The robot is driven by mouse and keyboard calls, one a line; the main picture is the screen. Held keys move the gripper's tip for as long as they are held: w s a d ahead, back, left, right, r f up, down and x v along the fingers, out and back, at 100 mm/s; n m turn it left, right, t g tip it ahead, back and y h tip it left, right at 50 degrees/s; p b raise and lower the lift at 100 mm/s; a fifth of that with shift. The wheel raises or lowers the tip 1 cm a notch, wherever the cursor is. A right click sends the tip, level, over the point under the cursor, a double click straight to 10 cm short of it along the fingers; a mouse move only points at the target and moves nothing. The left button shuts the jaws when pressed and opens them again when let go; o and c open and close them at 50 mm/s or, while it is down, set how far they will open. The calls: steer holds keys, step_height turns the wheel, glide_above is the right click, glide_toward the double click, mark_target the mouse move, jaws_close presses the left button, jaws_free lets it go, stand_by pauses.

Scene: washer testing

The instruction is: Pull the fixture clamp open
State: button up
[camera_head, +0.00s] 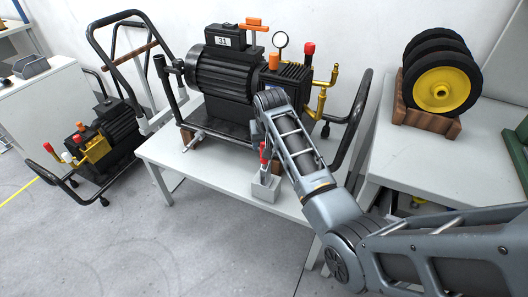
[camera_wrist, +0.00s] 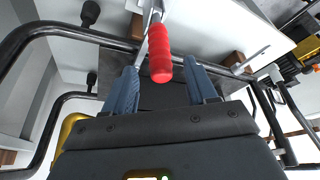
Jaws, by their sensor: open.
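The fixture clamp has a red handle (camera_head: 264,155) that stands up from a grey block (camera_head: 265,188) near the front edge of the table. In the wrist view the red handle (camera_wrist: 159,52) lies between my two fingers, with a visible gap to the finger on each side. My gripper (camera_wrist: 163,75) is open around the handle. In the head view my forearm comes down just right of the clamp and hides part of the surroundings; the gripper's fingers are not clear there.
A black pump (camera_head: 228,75) with a gauge and brass pipes stands on the white table (camera_head: 215,170) behind the clamp. Yellow-hubbed wheels (camera_head: 441,88) sit on a right-hand bench. A second pump on a cart (camera_head: 97,148) stands at left. The floor in front is clear.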

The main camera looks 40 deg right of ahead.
steer(key=x, duration=0.7)
steer(key=shift+w+d+f, duration=0.1)
steer(key=shift+f, duration=0.1)
jaws_close()
stand_by(0.4)
